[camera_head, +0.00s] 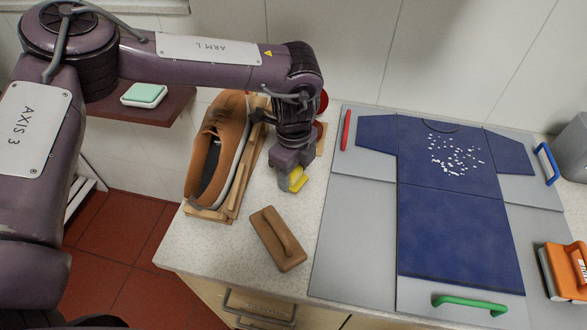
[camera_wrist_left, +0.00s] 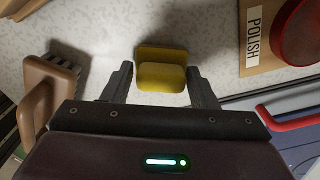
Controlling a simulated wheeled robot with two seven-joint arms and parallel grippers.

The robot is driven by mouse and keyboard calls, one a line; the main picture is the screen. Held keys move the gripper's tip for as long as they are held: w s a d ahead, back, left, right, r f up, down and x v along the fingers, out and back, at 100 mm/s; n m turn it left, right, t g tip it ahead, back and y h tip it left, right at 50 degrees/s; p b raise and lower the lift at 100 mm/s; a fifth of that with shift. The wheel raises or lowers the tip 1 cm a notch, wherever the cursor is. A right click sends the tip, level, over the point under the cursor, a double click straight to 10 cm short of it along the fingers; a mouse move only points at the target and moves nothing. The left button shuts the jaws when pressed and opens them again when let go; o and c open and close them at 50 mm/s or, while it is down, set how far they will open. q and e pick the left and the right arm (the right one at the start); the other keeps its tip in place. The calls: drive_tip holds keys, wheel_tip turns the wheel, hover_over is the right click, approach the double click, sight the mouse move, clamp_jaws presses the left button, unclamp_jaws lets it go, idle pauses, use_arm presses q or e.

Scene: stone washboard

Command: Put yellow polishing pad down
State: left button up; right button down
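The yellow polishing pad (camera_head: 298,178) is at the tips of my left gripper (camera_head: 291,183), over the speckled counter between the shoe and the grey board. The fingers hide part of the pad in the head view. I cannot tell whether its underside touches the counter. My right gripper is in neither view.
A brown shoe (camera_head: 237,140) stands on a wooden stand to the left. A brown brush (camera_head: 278,238) lies in front. A wooden board labelled POLISH (camera_wrist_left: 256,50) with a red round tin (camera_wrist_left: 300,32) is close by. A blue shirt (camera_head: 455,225) covers the grey board (camera_head: 350,235).

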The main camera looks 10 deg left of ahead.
use_arm(q)
drive_tip(key=shift+o, duration=1.1)
drive_tip(key=shift+r, duration=0.55)
wheel_tip(320, 180, up, 11)
drive_tip(key=b, duration=0.2)
drive_tip(key=shift+r, duration=0.15)
